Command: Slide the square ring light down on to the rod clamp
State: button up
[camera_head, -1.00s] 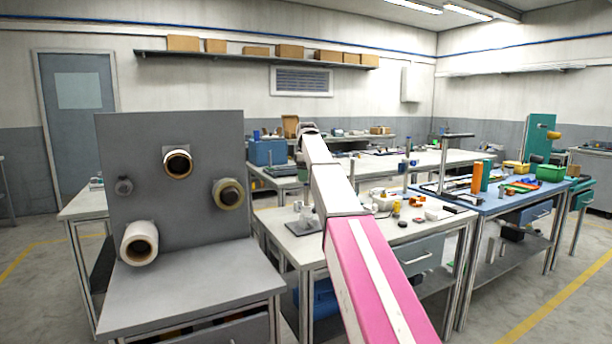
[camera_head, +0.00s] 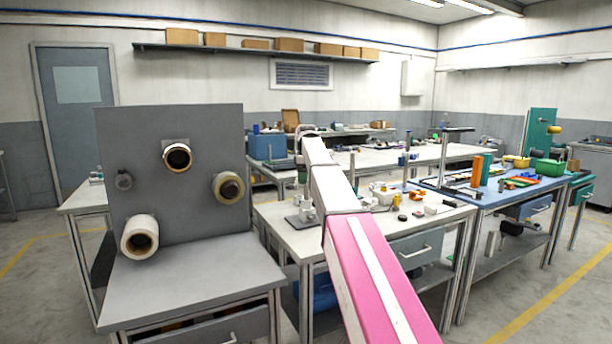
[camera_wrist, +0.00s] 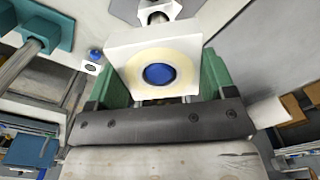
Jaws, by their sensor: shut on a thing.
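The square ring light (camera_wrist: 123,57) is a white square block with a cream ring and a blue round centre. In the wrist view it sits between the green fingers of my gripper (camera_wrist: 160,82), which is shut on it. In the head view my gripper is mostly hidden behind or too small beside my forearm. A small round fitting with a dark centre (camera_wrist: 157,17) shows just beyond the block in the wrist view; I cannot tell whether it is the rod clamp or whether they touch.
A teal part with a metal rod (camera_wrist: 38,42) and a small blue knob (camera_wrist: 95,54) lie to the left in the wrist view. A light bench (camera_head: 290,240) and a blue bench (camera_head: 500,212) carry many small items.

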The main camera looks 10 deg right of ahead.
aim_at(307, 187)
jog(key=shift+f, duration=0.7)
jog(key=shift+f, duration=0.15)
jog(key=shift+f, duration=1.35)
jog(key=shift+s+d+f, duration=0.1)
jog(key=o, duration=1)
jog(key=shift+s, duration=0.1)
